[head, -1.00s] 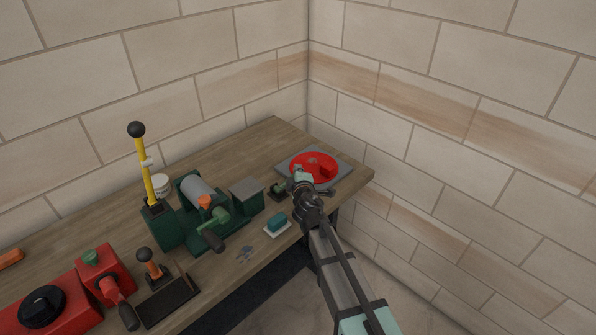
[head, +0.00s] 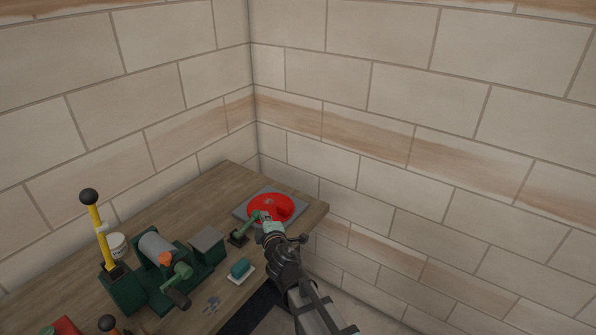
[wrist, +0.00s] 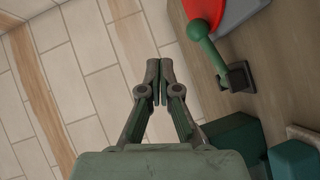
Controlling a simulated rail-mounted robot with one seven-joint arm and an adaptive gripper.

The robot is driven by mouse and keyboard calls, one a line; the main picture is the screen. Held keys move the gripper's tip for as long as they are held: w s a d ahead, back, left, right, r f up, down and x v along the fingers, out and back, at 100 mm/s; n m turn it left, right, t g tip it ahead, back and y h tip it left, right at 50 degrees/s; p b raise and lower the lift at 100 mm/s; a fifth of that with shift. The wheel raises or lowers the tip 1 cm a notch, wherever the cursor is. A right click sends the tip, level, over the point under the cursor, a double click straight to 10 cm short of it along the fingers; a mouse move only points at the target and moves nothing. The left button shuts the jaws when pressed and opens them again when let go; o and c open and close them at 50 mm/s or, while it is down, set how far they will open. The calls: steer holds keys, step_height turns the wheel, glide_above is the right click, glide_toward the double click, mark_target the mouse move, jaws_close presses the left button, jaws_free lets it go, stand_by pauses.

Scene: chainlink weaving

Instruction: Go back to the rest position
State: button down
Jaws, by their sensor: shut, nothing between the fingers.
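My gripper (wrist: 157,78) is shut and empty in the wrist view, its two fingertips together. In the head view my gripper (head: 270,227) is at the near side of a red disc (head: 262,205) on a grey plate, at the table's far right corner. A green lever (head: 250,224) stands just left of it. In the wrist view the green lever (wrist: 209,50) and part of the red disc (wrist: 204,9) lie right of the fingers, apart from them. The fingertips are too small to make out in the head view.
Brick walls (head: 390,150) stand behind and right.

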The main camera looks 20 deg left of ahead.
steer(key=d+f+m+h, duration=0.2)
steer(key=d+f+m, duration=0.1)
steer(key=shift+w+d+h, duration=0.3)
steer(key=shift+w+h, duration=0.05)
steer(key=shift+h, duration=0.05)
steer(key=s+d+f+m+g+h+b, duration=0.1)
steer(key=s+d+f+m+g+h, duration=0.35)
steer(key=d+f, duration=0.8)
steer(key=s+d+f+m+g+h, duration=0.3)
steer(key=s+d+f+m+g, duration=0.15)
steer(key=d+f, duration=0.85)
steer(key=s+d+f+m+g+b, duration=0.1)
steer(key=s+d+f+m+g, duration=0.2)
steer(key=s+d+f, duration=0.3)
steer(key=s+d+f+m+g+b, duration=0.1)
steer(key=s+d+f+m+g, duration=0.2)
steer(key=s+d+f, duration=0.4)
steer(key=s+d+f+m+g+y+b, duration=0.1)
steer(key=s+d+f+m+g, duration=0.3)
steer(key=s, duration=1.6)
steer(key=d+f, duration=0.2)
steer(key=d, duration=0.1)
steer(key=shift+s+d+f+g, duration=0.2)
steer(key=shift+s+d+g, duration=0.1)
steer(key=shift+d, duration=0.05)
